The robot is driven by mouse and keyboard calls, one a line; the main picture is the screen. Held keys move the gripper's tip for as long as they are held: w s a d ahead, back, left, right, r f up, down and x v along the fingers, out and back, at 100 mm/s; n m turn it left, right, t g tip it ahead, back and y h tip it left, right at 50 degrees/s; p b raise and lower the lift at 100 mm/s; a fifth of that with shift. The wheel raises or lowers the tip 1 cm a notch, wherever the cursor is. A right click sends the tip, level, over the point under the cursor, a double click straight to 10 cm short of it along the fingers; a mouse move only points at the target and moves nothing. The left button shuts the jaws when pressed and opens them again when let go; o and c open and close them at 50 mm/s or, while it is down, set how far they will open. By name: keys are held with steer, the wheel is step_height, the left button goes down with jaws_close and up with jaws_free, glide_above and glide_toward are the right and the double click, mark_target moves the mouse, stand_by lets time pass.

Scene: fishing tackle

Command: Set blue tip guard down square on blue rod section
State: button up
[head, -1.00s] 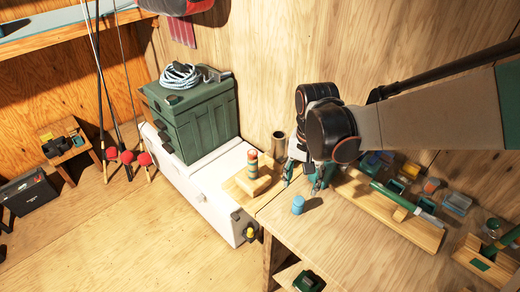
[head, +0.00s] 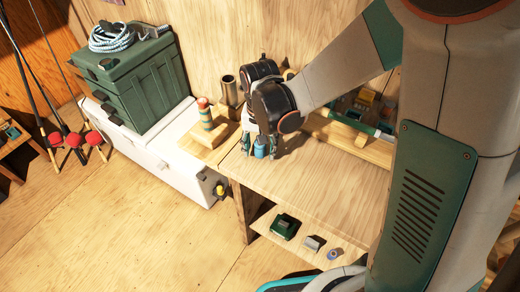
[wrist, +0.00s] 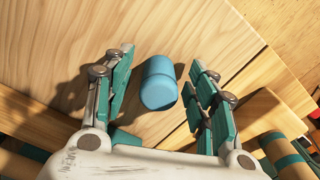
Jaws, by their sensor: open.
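The blue tip guard (head: 260,150), a short blue cylinder, stands upright on the workbench near its left end. In the wrist view it (wrist: 159,83) lies between the two teal-padded fingers, with a gap on both sides. My gripper (wrist: 162,95) is open and reaches down around it; in the head view my gripper (head: 259,147) partly covers it. A banded stack (head: 206,114) with a red top and blue-green bands stands on a wooden block (head: 207,134) to the left. I cannot tell for sure which part is the blue rod section.
A dark tube (head: 229,92) stands behind the block. A green tackle box (head: 135,80) sits on a white chest (head: 150,150) at left. A long wooden rack (head: 350,140) lies right of my gripper. The bench front (head: 310,185) is clear.

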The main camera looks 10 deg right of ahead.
steer(key=shift+f, duration=0.45)
steer(key=shift+r, duration=0.1)
steer(key=c, duration=0.9)
steer(key=shift+r, duration=0.1)
